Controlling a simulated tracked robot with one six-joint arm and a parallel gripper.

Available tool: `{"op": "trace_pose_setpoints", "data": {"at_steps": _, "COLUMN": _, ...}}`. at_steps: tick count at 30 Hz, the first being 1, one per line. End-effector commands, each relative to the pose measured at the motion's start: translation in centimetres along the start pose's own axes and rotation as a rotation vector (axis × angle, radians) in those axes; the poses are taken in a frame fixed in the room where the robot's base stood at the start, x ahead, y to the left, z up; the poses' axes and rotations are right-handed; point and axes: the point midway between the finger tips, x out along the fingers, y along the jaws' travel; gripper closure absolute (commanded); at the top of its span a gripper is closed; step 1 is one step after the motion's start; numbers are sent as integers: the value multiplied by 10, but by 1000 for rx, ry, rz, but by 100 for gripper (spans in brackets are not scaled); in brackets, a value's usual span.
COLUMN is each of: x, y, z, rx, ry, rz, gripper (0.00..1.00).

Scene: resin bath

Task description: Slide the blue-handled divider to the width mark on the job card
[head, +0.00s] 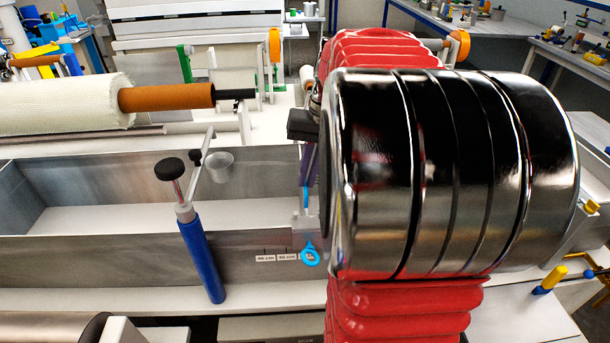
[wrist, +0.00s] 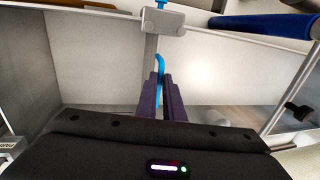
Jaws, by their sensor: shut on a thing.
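The divider's grey bracket (head: 305,222) sits on the bath's near wall, just left of my large arm links. It also shows at the top of the wrist view (wrist: 163,20). Its blue handle (wrist: 160,66) is a curved bar, and my gripper (wrist: 161,88) has its purple fingers shut on it. In the head view my gripper (head: 308,165) is partly hidden by my arm. I see no readable job card.
A blue-handled roller (head: 203,255) leans on the near wall to the left, with a clear cup (head: 219,166) close to it. The long metal bath (head: 100,247) looks empty there. A fabric roll (head: 62,107) lies beyond. My arm hides the bath's right part.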

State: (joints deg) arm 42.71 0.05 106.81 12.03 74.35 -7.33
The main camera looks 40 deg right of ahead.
Motion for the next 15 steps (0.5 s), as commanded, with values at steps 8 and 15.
{"op": "trace_pose_setpoints", "data": {"at_steps": 8, "x": -1, "y": 4, "z": 0, "rx": 0, "ry": -1, "rz": 11, "gripper": 88}}
{"op": "trace_pose_setpoints", "data": {"at_steps": 15, "x": 0, "y": 2, "z": 0, "rx": -2, "ry": 0, "rz": 9, "gripper": 74}}
